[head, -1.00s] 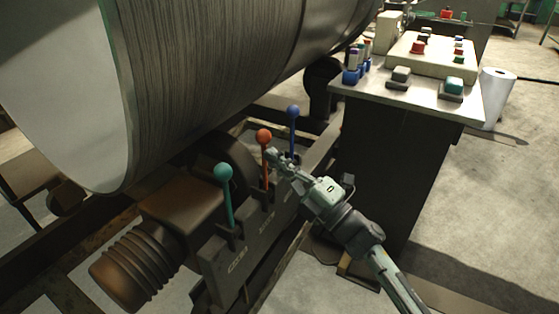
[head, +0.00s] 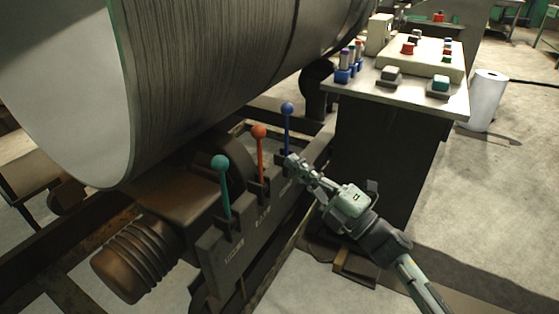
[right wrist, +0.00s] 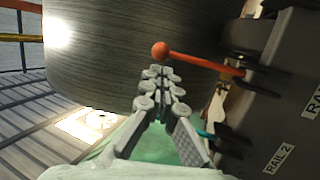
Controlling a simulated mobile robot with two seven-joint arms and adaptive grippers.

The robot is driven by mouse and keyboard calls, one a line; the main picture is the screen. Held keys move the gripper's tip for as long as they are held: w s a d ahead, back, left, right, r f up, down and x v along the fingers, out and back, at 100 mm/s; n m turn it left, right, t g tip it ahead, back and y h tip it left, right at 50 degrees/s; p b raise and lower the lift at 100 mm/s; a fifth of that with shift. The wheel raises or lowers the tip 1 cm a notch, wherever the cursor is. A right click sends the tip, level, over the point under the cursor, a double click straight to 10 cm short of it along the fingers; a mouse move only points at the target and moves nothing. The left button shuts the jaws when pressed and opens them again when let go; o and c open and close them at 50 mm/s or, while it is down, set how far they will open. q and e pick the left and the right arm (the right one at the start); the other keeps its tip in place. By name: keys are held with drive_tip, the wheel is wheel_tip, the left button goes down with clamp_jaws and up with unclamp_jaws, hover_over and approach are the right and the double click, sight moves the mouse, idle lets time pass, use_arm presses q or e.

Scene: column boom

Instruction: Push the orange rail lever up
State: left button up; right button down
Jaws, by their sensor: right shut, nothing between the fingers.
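The orange lever (head: 260,150), with a round knob on a thin stem, stands roughly upright in the rail housing, between a teal lever (head: 223,185) and a blue lever (head: 287,125). My right gripper (head: 291,160) is shut and empty, to the right of the orange lever and apart from it in the head view. In the right wrist view the orange lever (right wrist: 205,60) lies just beyond the shut fingertips (right wrist: 157,72); I cannot tell the exact gap. The teal lever shows partly behind the fingers there. My left gripper is not in view.
A large drum (head: 230,70) looms behind the levers. The wrist view shows a "RAIL 2" label (right wrist: 279,159) on the housing.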

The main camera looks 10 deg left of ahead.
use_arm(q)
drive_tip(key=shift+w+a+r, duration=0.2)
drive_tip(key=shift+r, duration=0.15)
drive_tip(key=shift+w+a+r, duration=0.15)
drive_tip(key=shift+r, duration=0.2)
use_arm(e)
drive_tip(key=s+d, duration=0.3)
drive_tip(key=d, duration=0.2)
drive_tip(key=shift+s+d+f, duration=0.15)
drive_tip(key=shift+d, duration=0.1)
drive_tip(key=w+d+f+m+t+h, duration=0.2)
drive_tip(key=d+f+m+h, duration=1.5)
drive_tip(key=f+m, duration=0.15)
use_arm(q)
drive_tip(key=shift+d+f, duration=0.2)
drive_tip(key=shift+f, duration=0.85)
use_arm(e)
drive_tip(key=s+d+f+m+g+h, duration=0.1)
drive_tip(key=s+d+f+m+g, duration=0.1)
drive_tip(key=s+f, duration=0.3)
drive_tip(key=s+d+f+m+g, duration=0.2)
drive_tip(key=s+f+g, duration=0.3)
drive_tip(key=s, duration=0.6)
drive_tip(key=s+d+f+m+g+h, duration=0.1)
drive_tip(key=s+d+f+m+g, duration=0.2)
drive_tip(key=s+f, duration=0.3)
drive_tip(key=s+m+g, duration=0.1)
drive_tip(key=s, duration=0.2)
drive_tip(key=shift+f+h, duration=0.15)
drive_tip(key=shift+h, duration=0.15)
